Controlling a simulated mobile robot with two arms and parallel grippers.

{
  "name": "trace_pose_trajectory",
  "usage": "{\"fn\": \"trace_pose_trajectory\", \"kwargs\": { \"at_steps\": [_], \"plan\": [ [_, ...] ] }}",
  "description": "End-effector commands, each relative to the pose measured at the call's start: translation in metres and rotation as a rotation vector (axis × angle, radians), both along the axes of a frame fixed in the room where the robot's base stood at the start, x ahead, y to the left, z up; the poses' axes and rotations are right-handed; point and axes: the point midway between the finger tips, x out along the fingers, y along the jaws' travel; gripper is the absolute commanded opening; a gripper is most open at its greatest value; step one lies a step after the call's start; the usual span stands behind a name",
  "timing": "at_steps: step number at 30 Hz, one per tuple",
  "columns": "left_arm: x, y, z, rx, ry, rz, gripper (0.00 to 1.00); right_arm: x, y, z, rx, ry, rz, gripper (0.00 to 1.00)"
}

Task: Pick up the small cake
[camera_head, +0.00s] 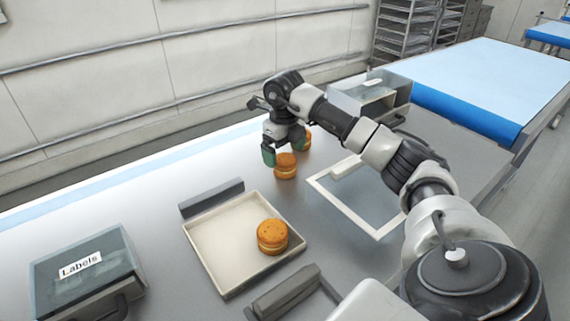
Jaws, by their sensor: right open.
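Several small round golden-orange cakes are in view. One cake (285,166) stands on the metal table (240,177), just below and beside my right gripper (284,152). Another cake (306,141) is close behind it, partly hidden by the gripper. A third cake (272,236) sits on a cream square tray (218,243) at the front. My right gripper points down with green-tipped fingers apart, one finger left of the nearer cake and the other by the farther cake. I cannot tell whether it touches either cake. My left gripper is not in view.
A grey box marked "Labels" (88,275) stands at the front left. A white-rimmed flat frame (338,206) lies under my right arm. A grey open box (372,93) stands at the back. A grey handled block (287,290) is in front of the tray.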

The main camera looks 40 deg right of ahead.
Motion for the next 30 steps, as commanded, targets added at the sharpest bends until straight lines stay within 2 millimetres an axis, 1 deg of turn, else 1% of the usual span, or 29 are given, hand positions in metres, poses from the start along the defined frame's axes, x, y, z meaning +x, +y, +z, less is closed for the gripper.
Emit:
{"fn": "trace_pose_trajectory", "kwargs": {
  "at_steps": [1, 3, 6, 10, 15, 16, 21, 24, 30],
  "plan": [
    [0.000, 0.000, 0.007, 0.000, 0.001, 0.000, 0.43, 0.000, -0.001, -0.007, 0.001, 0.006, 0.000, 0.95],
    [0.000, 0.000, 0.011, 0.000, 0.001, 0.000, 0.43, 0.001, -0.002, -0.018, 0.002, 0.006, -0.001, 0.95],
    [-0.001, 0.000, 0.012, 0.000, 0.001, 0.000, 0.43, 0.001, -0.002, -0.031, 0.001, 0.003, 0.000, 0.95],
    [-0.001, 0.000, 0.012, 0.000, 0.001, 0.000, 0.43, 0.002, -0.002, -0.038, 0.001, 0.000, 0.001, 0.95],
    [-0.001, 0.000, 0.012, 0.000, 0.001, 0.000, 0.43, 0.002, -0.002, -0.038, 0.000, 0.000, 0.001, 0.95],
    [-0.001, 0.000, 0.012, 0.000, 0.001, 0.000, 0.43, 0.002, -0.002, -0.038, 0.000, 0.000, 0.001, 0.93],
    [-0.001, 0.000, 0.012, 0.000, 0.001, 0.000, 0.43, 0.002, -0.002, -0.038, 0.000, 0.000, 0.000, 0.67],
    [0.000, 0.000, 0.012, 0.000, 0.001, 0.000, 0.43, 0.002, -0.002, -0.038, 0.000, 0.000, 0.000, 0.54],
    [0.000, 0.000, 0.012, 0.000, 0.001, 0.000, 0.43, 0.002, -0.002, -0.037, 0.000, 0.000, 0.000, 0.55]
  ]
}}
